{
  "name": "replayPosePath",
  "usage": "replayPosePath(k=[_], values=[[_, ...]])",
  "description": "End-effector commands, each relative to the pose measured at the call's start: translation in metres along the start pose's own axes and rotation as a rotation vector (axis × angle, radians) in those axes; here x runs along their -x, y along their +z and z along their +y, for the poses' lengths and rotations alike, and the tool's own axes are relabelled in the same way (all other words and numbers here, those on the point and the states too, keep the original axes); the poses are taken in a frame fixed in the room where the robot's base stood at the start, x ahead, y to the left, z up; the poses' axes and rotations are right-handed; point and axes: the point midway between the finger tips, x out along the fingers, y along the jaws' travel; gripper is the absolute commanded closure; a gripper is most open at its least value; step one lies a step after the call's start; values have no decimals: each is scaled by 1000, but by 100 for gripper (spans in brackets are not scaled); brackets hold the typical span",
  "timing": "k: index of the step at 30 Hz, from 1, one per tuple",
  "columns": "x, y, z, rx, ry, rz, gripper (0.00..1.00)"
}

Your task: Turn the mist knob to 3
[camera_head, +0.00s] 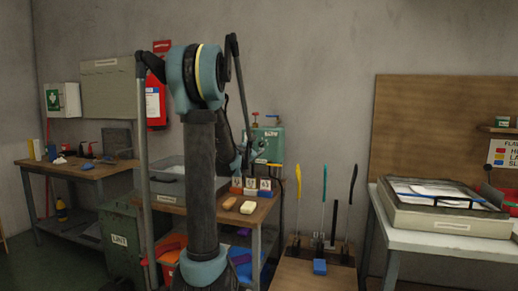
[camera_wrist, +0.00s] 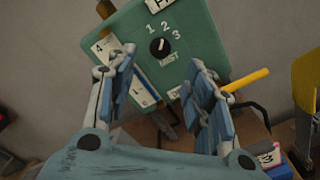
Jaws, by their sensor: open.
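The mist knob (camera_wrist: 159,48) is a small round black dial on a teal panel (camera_wrist: 202,40), with 1, 2 and 3 printed in an arc above it and a MIST label below. A small pale mark shows on the knob; I cannot tell for sure which number it points to. My gripper (camera_wrist: 160,68) is open, its blue-padded fingers spread left and right below the knob in the wrist view, apparently not touching it. In the head view the teal box (camera_head: 270,147) is on the wall behind my arm; the knob is not discernible there.
A yellow bar (camera_wrist: 248,79) sticks out right of the right finger. Upright coloured tools (camera_head: 298,190) stand to the right.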

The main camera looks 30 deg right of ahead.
Motion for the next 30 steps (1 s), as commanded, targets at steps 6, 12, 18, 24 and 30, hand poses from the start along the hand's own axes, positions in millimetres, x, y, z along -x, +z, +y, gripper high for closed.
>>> replayPosePath(k=[6, 12, 18, 24, 30], values=[[-34, 1, -1, 0, -2, -1, 52], [-62, 0, 0, 0, -1, 0, 52], [-81, 0, 0, 0, -1, 0, 52], [-88, 0, 0, 0, -1, 0, 52], [-88, 0, 0, 0, -1, 0, 52]])
